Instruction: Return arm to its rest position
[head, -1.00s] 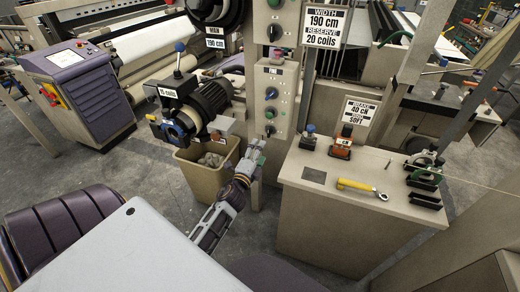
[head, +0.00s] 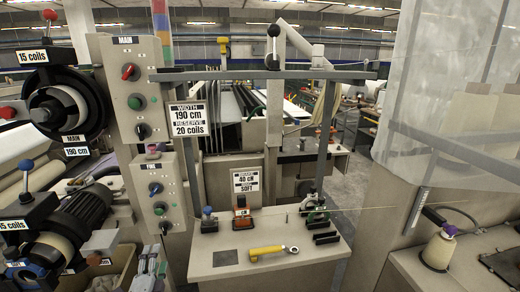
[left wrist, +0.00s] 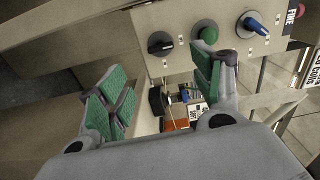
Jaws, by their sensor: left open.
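My left gripper (head: 150,264) shows at the bottom left of the head view, below the control post (head: 122,160) and beside the bin (head: 118,268). In the left wrist view my left gripper (left wrist: 165,100) is open, with green pads on its spread fingers and nothing held between them. Past the fingers, that view shows the post's knobs, with a black one (left wrist: 160,43), a green one (left wrist: 205,32) and a blue one (left wrist: 253,24). My right gripper is not in view.
Motors (head: 85,215) crowd the left side. A yarn cone (head: 439,248) stands at the right, below a translucent panel (head: 440,90).

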